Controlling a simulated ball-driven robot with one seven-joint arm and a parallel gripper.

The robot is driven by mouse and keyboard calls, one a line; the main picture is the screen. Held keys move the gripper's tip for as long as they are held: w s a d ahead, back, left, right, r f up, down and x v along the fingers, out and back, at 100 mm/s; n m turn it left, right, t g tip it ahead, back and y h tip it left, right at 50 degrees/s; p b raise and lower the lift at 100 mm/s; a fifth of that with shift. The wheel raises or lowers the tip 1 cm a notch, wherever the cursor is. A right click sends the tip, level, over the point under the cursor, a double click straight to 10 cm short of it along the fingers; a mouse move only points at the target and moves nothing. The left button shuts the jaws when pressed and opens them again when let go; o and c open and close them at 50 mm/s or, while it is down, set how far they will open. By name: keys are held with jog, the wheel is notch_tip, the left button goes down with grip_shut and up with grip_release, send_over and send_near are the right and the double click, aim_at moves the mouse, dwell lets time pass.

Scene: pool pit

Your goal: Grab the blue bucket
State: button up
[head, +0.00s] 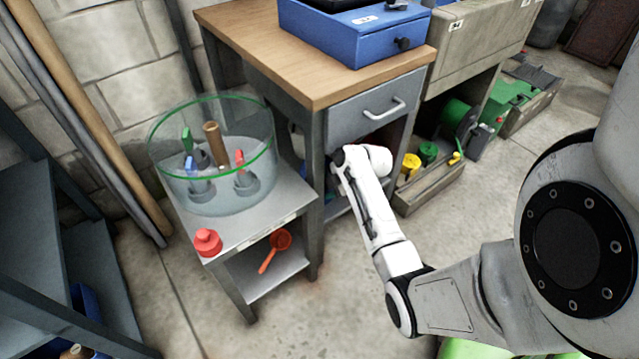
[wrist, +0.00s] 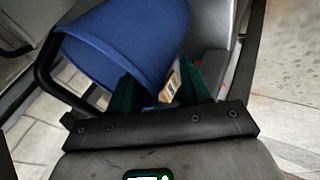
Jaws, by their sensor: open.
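The blue bucket (wrist: 125,42) fills the upper left of the wrist view, tilted in the picture, with a dark handle or bar beside its left edge. My gripper (wrist: 160,80) is open, with two dark green fingers apart. The left finger overlaps the bucket's lower part, and the right finger is just right of its side. I cannot tell whether either finger touches it. In the head view my white forearm reaches under the wooden-topped workbench (head: 262,48). My gripper and the bucket are hidden there by the bench and my arm.
A drawer handle (head: 385,110) juts out above my forearm. Low crates stand right; the front floor is open.

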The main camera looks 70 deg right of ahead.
jog(key=shift+c, duration=0.2)
grip_shut()
jog(key=shift+r, duration=0.15)
dwell(0.4)
